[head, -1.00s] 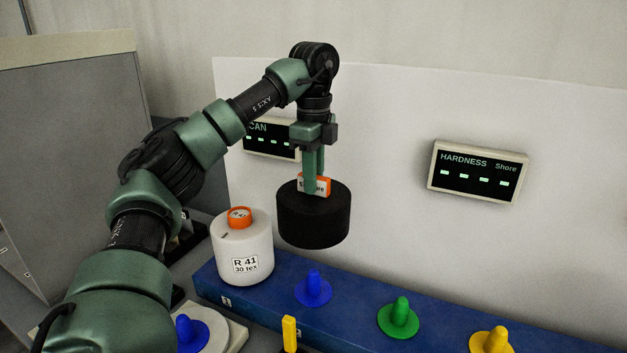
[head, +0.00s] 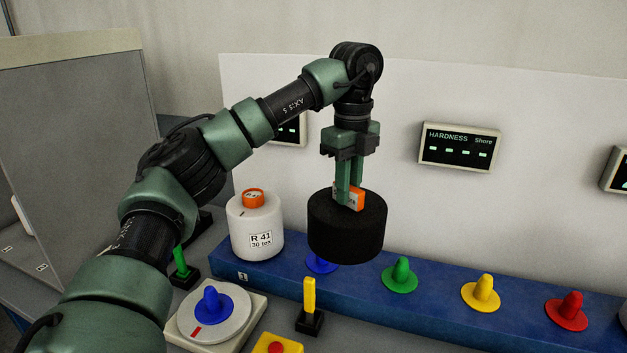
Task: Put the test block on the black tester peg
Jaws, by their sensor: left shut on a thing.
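My left gripper (head: 347,200) is shut on the orange-and-white top piece of a black cylinder, which looks like the test block (head: 346,232). It holds the block upright in the air, above and in front of a blue peg (head: 320,264) that it partly hides. No black tester peg can be made out; the visible pegs are blue, green, yellow and red. The right gripper is not in view.
A white bobbin (head: 256,226) marked R 41 stands left on the blue rail (head: 440,297). The green (head: 400,275), yellow (head: 481,293) and red (head: 567,311) pegs are bare. In front are a round plate (head: 214,318) with a blue peg and a yellow lever (head: 310,295).

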